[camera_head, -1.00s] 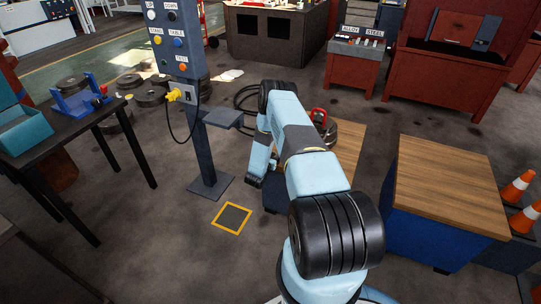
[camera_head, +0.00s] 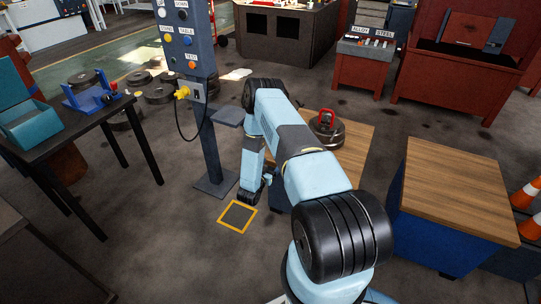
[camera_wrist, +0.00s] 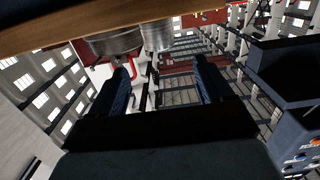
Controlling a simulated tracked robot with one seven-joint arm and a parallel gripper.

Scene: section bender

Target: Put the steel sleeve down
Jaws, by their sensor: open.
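My gripper shows in the wrist view (camera_wrist: 165,82) with its two dark fingers apart and nothing between them. In the head view the end of my arm (camera_head: 250,192) hangs low, just above and right of the yellow-framed floor square (camera_head: 238,217). A narrow steel cylinder, possibly the steel sleeve (camera_wrist: 158,36), shows in the wrist view beyond the fingers, apart from them. Beside it is a wider round steel piece (camera_wrist: 108,43) with a red handle. In the head view that piece (camera_head: 327,132) sits on a wooden-topped table; I cannot make out the narrow cylinder there.
The wooden-topped table (camera_head: 350,150) stands partly behind my arm. A blue wooden-topped cabinet (camera_head: 455,195) is at right, with orange cones (camera_head: 527,192) beside it. The control post (camera_head: 207,130) with a cable stands left of my arm. A black table (camera_head: 75,125) is further left.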

